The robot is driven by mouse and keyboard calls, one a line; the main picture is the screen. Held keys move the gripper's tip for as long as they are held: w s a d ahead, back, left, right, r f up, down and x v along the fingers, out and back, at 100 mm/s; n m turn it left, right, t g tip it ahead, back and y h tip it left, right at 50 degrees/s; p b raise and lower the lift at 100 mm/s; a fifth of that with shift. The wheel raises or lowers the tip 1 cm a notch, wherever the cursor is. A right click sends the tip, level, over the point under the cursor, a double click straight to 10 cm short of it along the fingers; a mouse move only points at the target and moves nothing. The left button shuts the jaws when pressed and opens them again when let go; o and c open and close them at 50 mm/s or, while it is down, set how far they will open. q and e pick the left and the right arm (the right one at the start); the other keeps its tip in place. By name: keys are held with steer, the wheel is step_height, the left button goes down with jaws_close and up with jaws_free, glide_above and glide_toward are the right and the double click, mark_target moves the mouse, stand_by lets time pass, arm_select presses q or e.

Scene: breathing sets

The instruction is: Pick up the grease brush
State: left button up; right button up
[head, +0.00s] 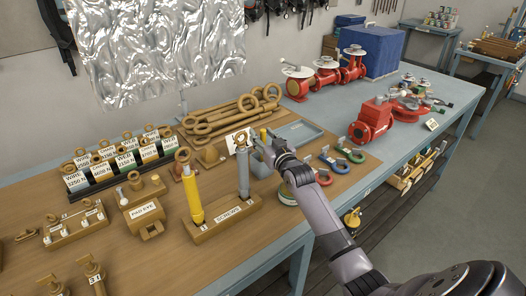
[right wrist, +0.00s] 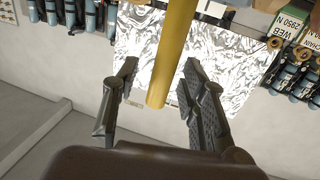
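I cannot make out the grease brush for certain. In the right wrist view a plain yellow rod (right wrist: 172,50) runs down from the top edge and ends between my right fingers; it may be the brush handle, but no bristles show. In the head view a small yellow piece (head: 263,133) shows at my right gripper (head: 267,146), above the bench near the grey tray. In the right wrist view my right gripper (right wrist: 158,95) is open, with gaps between the rod and both fingers. My left gripper is in neither view.
A wooden holder (head: 226,217) carries a yellow cylinder (head: 194,196) and a grey one (head: 243,175) left of my right gripper. A round tin (head: 287,194) and coloured shackles (head: 340,165) lie below and right of it. Red valves (head: 372,122) stand farther right.

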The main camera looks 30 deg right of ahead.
jaws_close()
stand_by(0.5)
